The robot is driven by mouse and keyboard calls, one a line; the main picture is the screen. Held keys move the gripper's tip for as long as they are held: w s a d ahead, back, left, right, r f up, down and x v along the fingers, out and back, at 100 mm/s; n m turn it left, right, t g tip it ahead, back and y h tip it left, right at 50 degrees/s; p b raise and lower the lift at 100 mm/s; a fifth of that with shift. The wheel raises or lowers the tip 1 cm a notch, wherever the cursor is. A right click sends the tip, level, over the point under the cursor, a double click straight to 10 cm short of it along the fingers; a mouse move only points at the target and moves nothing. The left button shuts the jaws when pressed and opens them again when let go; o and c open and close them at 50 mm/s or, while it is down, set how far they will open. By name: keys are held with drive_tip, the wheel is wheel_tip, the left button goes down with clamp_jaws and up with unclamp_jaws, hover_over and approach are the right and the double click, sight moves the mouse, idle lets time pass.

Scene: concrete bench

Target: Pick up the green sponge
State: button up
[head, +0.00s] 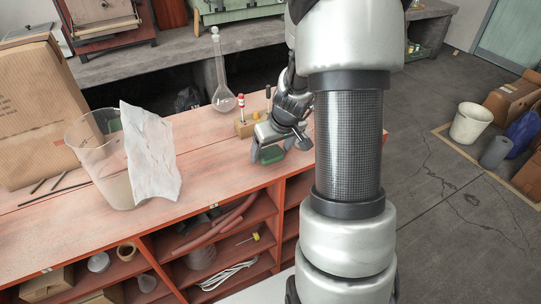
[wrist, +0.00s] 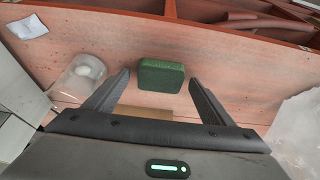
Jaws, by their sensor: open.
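The green sponge (wrist: 161,75) is a small block on the red-topped bench. In the wrist view it sits between and just beyond the tips of my open gripper (wrist: 158,78), with space on both sides. In the head view the sponge (head: 271,154) shows between the fingers of my gripper (head: 270,168), close to the bench's front edge. The gripper is empty, and part of the sponge is hidden behind it. I cannot tell the exact height of the fingertips over the bench.
A glass flask (head: 223,85) and a wooden block with small bottles (head: 243,128) stand behind the gripper. A clear beaker (head: 97,160) and a white crumpled sheet (head: 150,155) stand at left, near a cardboard box (head: 38,115). Bare bench top lies left of the gripper.

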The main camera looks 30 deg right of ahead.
sight(272, 153)
drive_tip(key=c, duration=1.2)
drive_tip(key=shift+o, duration=0.2)
drive_tip(key=shift+r, duration=0.1)
wheel_tip(272, 153, up, 10)
drive_tip(key=p, duration=0.2)
drive_tip(key=o, duration=0.4)
drive_tip(key=c, duration=0.3)
